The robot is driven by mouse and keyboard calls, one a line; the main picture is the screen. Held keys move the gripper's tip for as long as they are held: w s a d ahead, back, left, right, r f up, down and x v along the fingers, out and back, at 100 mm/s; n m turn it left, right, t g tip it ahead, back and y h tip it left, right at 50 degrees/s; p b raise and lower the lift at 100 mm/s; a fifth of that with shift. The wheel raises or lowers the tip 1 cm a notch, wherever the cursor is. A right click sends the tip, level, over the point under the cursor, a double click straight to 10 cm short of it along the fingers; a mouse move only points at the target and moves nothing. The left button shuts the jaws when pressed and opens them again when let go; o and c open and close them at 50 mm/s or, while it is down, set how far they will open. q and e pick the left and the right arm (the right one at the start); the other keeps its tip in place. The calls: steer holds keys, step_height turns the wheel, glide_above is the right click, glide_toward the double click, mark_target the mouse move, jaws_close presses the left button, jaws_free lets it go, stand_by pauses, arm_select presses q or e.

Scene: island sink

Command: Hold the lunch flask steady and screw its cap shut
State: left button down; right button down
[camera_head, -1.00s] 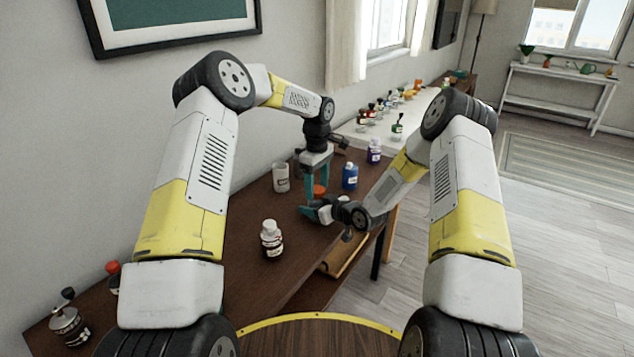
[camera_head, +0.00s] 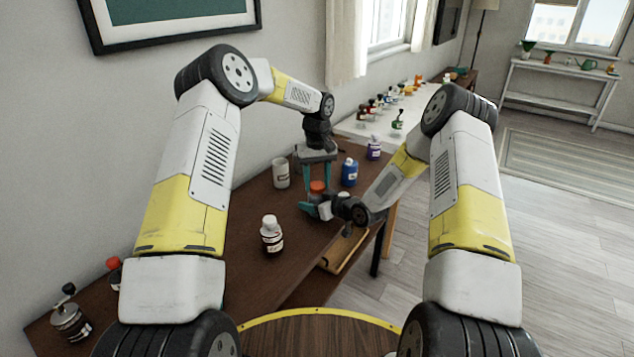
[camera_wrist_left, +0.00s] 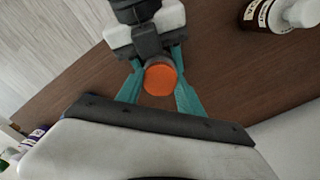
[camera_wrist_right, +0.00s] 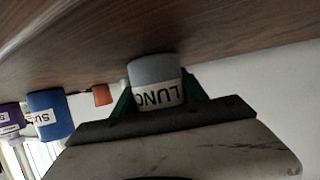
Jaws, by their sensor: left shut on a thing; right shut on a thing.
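The lunch flask is a small grey container with a white label; it shows in the right wrist view (camera_wrist_right: 155,70), upside down in the picture. My right gripper (camera_head: 318,208) is shut on its body from the side, low over the brown table. The orange cap (camera_head: 318,187) is directly above the flask, and it also shows in the left wrist view (camera_wrist_left: 160,80). My left gripper (camera_head: 318,184) comes down from above and is shut on the cap, a finger on each side. I cannot tell how tightly the cap sits, as fingers hide the join.
A white cup (camera_head: 281,173) stands left of the grippers and a blue bottle (camera_head: 349,173) right. A brown bottle (camera_head: 271,236) stands nearer me, a purple bottle (camera_head: 373,149) farther back. A grinder (camera_head: 70,318) is at the near left. The table's right edge is close to my right gripper.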

arm_select(q)
steer(key=m, duration=0.4)
steer(key=c, duration=0.7)
jaws_free()
steer(key=shift+c, duration=0.2)
steer(key=shift+r, duration=2.25)
steer(key=shift+c, duration=0.4)
steer(key=r+n, duration=0.1)
steer(key=n, duration=0.2)
steer(key=shift+r, duration=0.15)
step_height(320, 180, up, 2)
steer(key=n, duration=0.5)
steer(key=shift+r, duration=0.1)
